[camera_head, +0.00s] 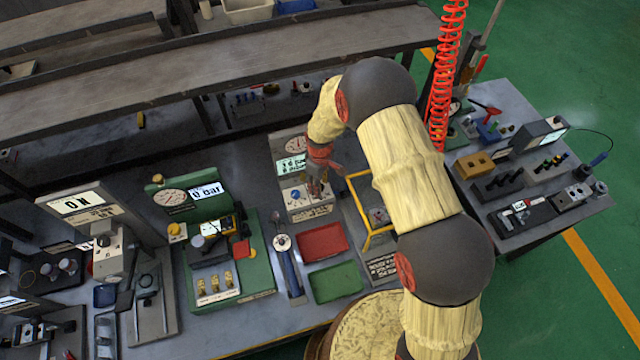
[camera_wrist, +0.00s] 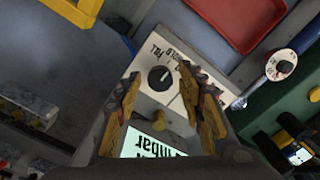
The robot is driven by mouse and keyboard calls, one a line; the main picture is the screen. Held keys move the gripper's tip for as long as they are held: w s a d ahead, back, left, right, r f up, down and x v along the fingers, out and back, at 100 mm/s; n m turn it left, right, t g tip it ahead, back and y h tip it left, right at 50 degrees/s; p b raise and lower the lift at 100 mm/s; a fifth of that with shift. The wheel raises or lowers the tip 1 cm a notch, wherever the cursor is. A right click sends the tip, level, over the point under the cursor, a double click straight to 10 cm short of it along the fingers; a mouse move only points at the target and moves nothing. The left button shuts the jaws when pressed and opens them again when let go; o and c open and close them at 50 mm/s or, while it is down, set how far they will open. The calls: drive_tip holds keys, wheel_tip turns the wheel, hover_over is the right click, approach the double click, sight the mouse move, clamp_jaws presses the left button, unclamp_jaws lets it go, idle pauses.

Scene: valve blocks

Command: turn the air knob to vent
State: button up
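The air knob is a round dark knob (camera_wrist: 160,78) on the pale face of a valve block, between my fingers in the wrist view. A light mark on it points up and right. Printed words beside it seem to read FILL and HOLD; I cannot make out a vent label. In the head view the knob looks blue (camera_head: 295,194), below the block's lit display (camera_head: 289,166) and round gauge (camera_head: 296,145). My gripper (camera_wrist: 160,73) is open, its two yellowish fingers apart on either side of the knob. In the head view my gripper (camera_head: 318,183) is over the block's right side.
A red tray (camera_head: 323,242) and a green tray (camera_head: 336,283) lie in front of the block. A yellow frame (camera_head: 358,205) stands close to its right. A blue-handled tool with a round dial (camera_head: 283,243) lies to the left, beside a green gauge unit (camera_head: 258,270).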

clamp_jaws()
drive_tip(key=shift+m, duration=0.4)
drive_tip(key=m+b, duration=0.2)
drive_tip(key=m, duration=0.1)
drive_tip(key=shift+m, duration=0.3)
drive_tip(key=shift+m+b, duration=1)
drive_tip(key=shift+m, duration=1.3)
drive_tip(key=shift+o, duration=0.5)
unclamp_jaws()
drive_tip(key=shift+o, duration=0.4)
